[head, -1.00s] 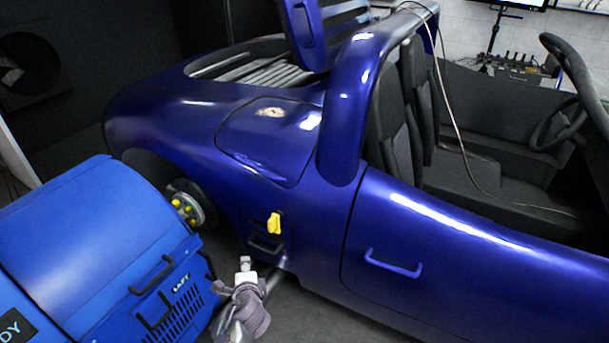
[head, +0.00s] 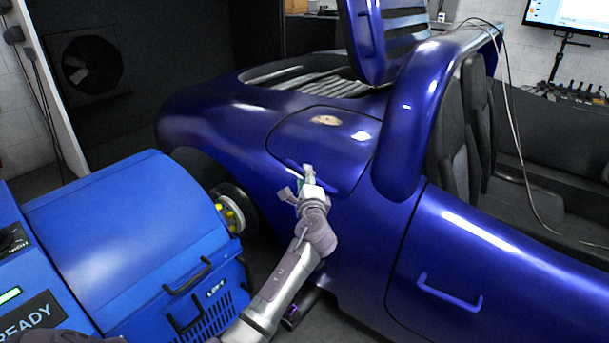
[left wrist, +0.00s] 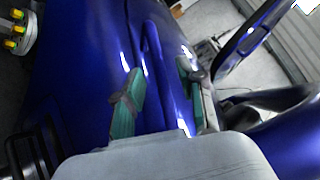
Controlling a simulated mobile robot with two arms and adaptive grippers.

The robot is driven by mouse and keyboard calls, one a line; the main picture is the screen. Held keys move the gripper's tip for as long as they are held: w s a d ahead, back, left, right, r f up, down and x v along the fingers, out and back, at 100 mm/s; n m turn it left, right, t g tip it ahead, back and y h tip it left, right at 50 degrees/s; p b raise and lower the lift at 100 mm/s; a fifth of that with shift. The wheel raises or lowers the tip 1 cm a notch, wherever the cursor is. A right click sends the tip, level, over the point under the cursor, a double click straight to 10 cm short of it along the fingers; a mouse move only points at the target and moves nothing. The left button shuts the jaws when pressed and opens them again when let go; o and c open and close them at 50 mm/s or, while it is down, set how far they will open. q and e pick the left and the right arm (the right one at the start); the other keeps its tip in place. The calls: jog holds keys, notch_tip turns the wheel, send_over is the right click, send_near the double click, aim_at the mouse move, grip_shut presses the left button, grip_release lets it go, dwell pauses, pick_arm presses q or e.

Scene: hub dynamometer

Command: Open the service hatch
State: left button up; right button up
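The service hatch looks to be the outlined blue panel (head: 318,135) on the car's rear flank, closed and flush with the body. A blue bar handle (head: 335,184) runs along its lower edge, partly hidden by my gripper. My left gripper (head: 301,184) is at this handle, with its fingers apart. In the left wrist view, the teal-padded fingers (left wrist: 160,97) stand on either side of the blue bar handle (left wrist: 152,45), with gaps visible. I cannot tell whether either pad touches it. My right gripper is not in view.
A blue dynamometer unit (head: 130,235) stands at left, close to the hub with yellow nuts (head: 232,212). The car's raised rear lid (head: 362,40) is above the hatch. The door handle (head: 450,292) is to the right. A dark exhaust pipe (head: 298,312) lies below my arm.

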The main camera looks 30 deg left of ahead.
pick_arm(q)
jog(key=shift+x, duration=1.55)
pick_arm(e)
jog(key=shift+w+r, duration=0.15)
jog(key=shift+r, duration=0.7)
pick_arm(q)
grip_shut()
